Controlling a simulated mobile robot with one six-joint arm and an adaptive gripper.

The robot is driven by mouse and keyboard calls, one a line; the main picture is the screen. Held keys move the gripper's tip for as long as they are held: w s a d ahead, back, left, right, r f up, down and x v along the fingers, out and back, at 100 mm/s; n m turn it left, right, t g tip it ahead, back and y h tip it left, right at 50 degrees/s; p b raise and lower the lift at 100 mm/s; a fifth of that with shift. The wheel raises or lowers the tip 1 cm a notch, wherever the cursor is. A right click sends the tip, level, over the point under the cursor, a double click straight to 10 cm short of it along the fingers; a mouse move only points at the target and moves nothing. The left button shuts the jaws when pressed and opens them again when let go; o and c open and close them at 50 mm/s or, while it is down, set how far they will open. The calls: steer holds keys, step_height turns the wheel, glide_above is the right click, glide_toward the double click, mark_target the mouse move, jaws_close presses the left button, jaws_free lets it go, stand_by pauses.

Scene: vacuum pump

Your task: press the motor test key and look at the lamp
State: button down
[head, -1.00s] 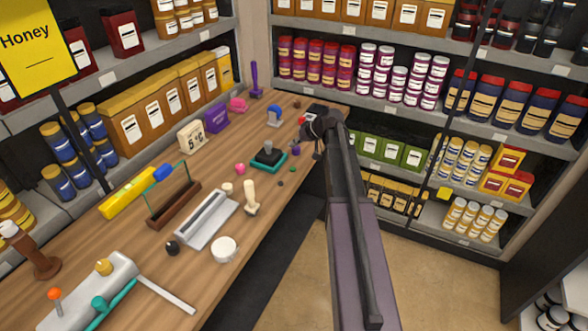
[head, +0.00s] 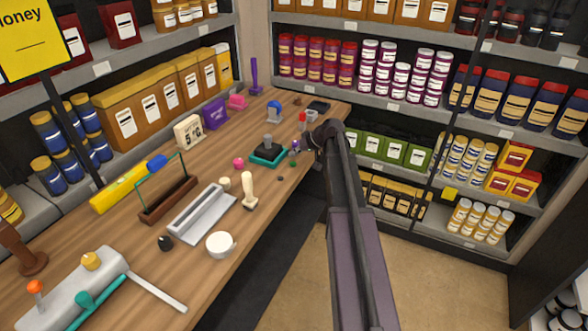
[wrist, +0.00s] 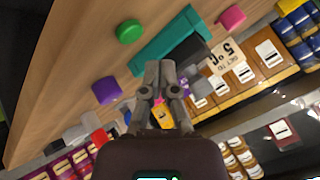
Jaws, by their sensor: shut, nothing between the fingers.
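My gripper (wrist: 158,100) is shut and empty in the wrist view. In the head view my gripper (head: 317,150) is at the right edge of the counter, partly hidden by my arm. Near it stands a device with a teal base and dark top (head: 268,155), also in the wrist view (wrist: 178,42). A round green piece (wrist: 130,32) and a purple piece (wrist: 106,90) lie beside it in the wrist view. A small red piece (head: 302,118) stands farther back. I cannot tell which piece is the motor test key or the lamp. No contact is clear.
A wooden counter (head: 130,232) carries several objects, including a grey tray (head: 203,213), a white cup (head: 221,245), a cream-handled stamp (head: 249,190) and a blue-topped item (head: 274,112). A dark flat item (head: 318,106) lies behind my gripper. Stocked shelves surround it; floor (head: 440,265) is clear at right.

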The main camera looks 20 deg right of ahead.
mark_target(287, 164)
steer(key=shift+f+b, duration=0.5)
steer(key=shift+f, duration=0.3)
steer(key=shift+f, duration=0.15)
stand_by(1.0)
steer(key=shift+f+b, duration=0.3)
steer(key=shift+b, duration=0.15)
steer(key=shift+f+b, duration=0.35)
stand_by(0.8)
steer(key=shift+r, duration=0.2)
steer(key=shift+r+p, duration=0.65)
steer(key=shift+p, duration=0.2)
step_height(287, 164, up, 5)
steer(key=p, duration=0.5)
stand_by(0.3)
